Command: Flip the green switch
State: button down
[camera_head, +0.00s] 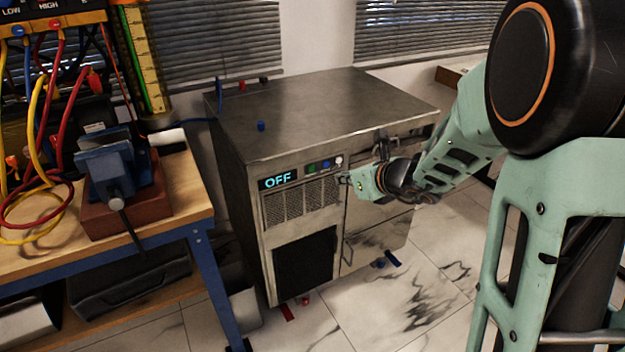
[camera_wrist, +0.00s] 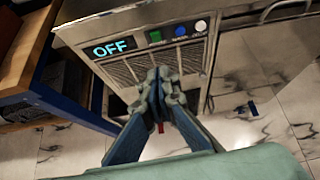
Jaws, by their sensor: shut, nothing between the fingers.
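The green switch (camera_wrist: 155,37) is a small green square on the front panel of a grey metal cabinet, right of a lit display (camera_wrist: 110,47) that reads OFF. In the head view the green switch (camera_head: 311,168) shows small beside the display (camera_head: 278,179). My gripper (camera_wrist: 161,76) is shut and empty. In the wrist view its fingertips lie below the switch in the picture, in front of the vent grille. In the head view my gripper (camera_head: 346,179) is at the cabinet front, right of the switch. I cannot tell whether the fingertips touch the cabinet.
A blue button (camera_wrist: 180,31) and a white button (camera_wrist: 201,26) sit right of the green switch. The metal cabinet (camera_head: 320,105) has small blue, red and dark items on top. A workbench (camera_head: 185,200) with a blue vise (camera_head: 112,165) and cables stands at left. Small items lie on the floor.

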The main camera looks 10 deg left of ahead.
jog(key=shift+s+a+f+m, duration=0.1)
jog(key=shift+f+m, duration=0.2)
jog(key=shift+f, duration=0.05)
jog(key=b, duration=0.1)
send_near(312, 170)
jog(key=s+f+x, duration=0.1)
jog(key=x, duration=0.4)
jog(key=shift+w+a+r, duration=0.15)
jog(key=shift+w+a, duration=0.1)
jog(key=shift+w, duration=0.55)
jog(key=shift+r, duration=0.15)
